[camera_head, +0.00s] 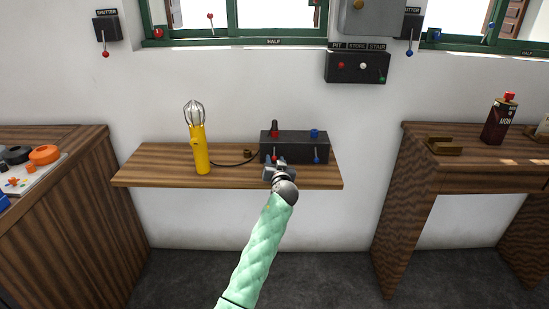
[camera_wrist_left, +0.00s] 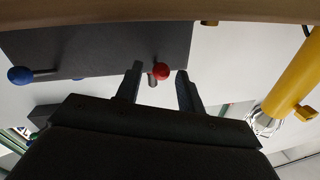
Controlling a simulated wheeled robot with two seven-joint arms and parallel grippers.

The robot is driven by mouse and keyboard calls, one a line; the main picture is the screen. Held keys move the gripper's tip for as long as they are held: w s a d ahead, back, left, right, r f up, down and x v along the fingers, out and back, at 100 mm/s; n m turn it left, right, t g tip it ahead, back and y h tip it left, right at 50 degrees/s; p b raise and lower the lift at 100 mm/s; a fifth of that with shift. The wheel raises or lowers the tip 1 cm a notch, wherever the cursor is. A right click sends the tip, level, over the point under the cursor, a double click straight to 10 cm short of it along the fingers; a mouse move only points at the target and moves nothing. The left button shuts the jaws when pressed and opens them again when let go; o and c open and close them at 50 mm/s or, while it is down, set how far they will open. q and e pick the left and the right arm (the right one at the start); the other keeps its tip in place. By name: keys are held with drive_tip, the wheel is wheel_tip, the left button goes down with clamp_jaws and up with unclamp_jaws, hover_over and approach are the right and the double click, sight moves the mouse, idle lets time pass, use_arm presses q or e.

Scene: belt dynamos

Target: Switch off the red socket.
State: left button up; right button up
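A dark box (camera_head: 300,146) stands at the back of the wooden shelf. A red-balled lever (camera_head: 275,157) is on the left of its front, and a blue-balled lever (camera_head: 317,159) is on the right. My right gripper is not in view.
A yellow caged lamp (camera_head: 200,148) stands on the shelf (camera_head: 150,168) left of the box, with a dark cable running rightward. A black switch panel (camera_head: 358,67) is on the wall above. Wooden benches stand at both sides.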

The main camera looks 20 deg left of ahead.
use_arm(q)
drive_tip(key=shift+x, duration=1.25)
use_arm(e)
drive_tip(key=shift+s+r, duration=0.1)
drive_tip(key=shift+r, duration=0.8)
use_arm(q)
clamp_jaws()
drive_tip(key=b, duration=0.3)
drive_tip(key=shift+f, duration=0.35)
drive_tip(key=b, duration=0.3)
drive_tip(key=t+b, duration=0.1)
drive_tip(key=b, duration=0.2)
drive_tip(key=shift+w+f+t+y+b, duration=0.1)
drive_tip(key=shift+f+t+y+b, duration=0.2)
drive_tip(key=shift+y+b, duration=0.1)
drive_tip(key=shift+r+b, duration=0.1)
drive_tip(key=shift+b, duration=0.55)
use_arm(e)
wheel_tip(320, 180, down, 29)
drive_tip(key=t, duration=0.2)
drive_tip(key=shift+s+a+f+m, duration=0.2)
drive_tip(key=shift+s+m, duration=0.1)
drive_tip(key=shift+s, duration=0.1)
use_arm(q)
unclamp_jaws()
